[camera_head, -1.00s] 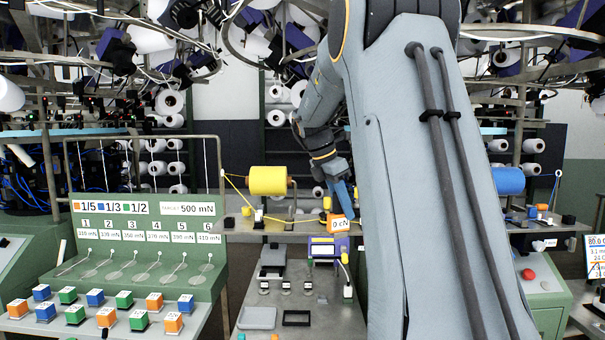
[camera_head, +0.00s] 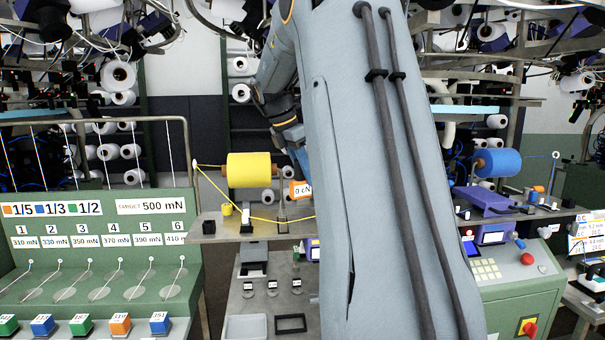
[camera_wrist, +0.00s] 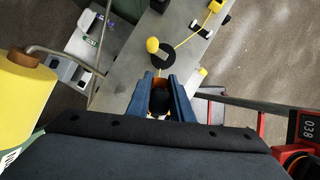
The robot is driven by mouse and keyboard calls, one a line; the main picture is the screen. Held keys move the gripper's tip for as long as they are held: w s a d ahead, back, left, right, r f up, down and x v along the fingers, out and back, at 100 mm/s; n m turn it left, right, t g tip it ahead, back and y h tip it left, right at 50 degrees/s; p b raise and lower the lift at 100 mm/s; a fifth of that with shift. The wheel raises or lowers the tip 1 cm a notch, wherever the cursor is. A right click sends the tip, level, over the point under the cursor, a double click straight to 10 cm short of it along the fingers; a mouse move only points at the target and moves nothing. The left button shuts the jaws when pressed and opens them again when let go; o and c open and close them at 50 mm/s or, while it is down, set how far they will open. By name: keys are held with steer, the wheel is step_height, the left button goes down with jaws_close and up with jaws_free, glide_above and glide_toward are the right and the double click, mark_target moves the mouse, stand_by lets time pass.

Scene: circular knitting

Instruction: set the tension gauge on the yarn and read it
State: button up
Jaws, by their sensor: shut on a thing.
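The tension gauge (camera_head: 301,190) is a small orange unit whose face reads "0 cN". My gripper (camera_wrist: 162,92) is shut on it; in the wrist view its blue fingers flank an orange and black body (camera_wrist: 160,101). In the head view my arm hides most of the gripper. The yellow yarn (camera_head: 265,219) runs from a yellow bobbin (camera_head: 249,170) over a guide at the left, down and along the small shelf. It passes just below the gauge. In the wrist view the yarn (camera_wrist: 187,38) leads toward the fingers; I cannot tell whether it touches the gauge.
The shelf (camera_head: 225,236) carries small posts and a yellow cup. A lower grey bench (camera_head: 262,300) holds trays and small weights. A green panel (camera_head: 100,235) at left reads "TARGET 500 mN". A green control console (camera_head: 515,290) stands at right.

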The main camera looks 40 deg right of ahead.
mark_target(306, 193)
steer(key=shift+f+b, duration=1.7)
steer(key=shift+f, duration=1.3)
steer(key=shift+r, duration=0.15)
step_height(306, 193, up, 4)
steer(key=p, duration=0.3)
steer(key=shift+r, duration=1.4)
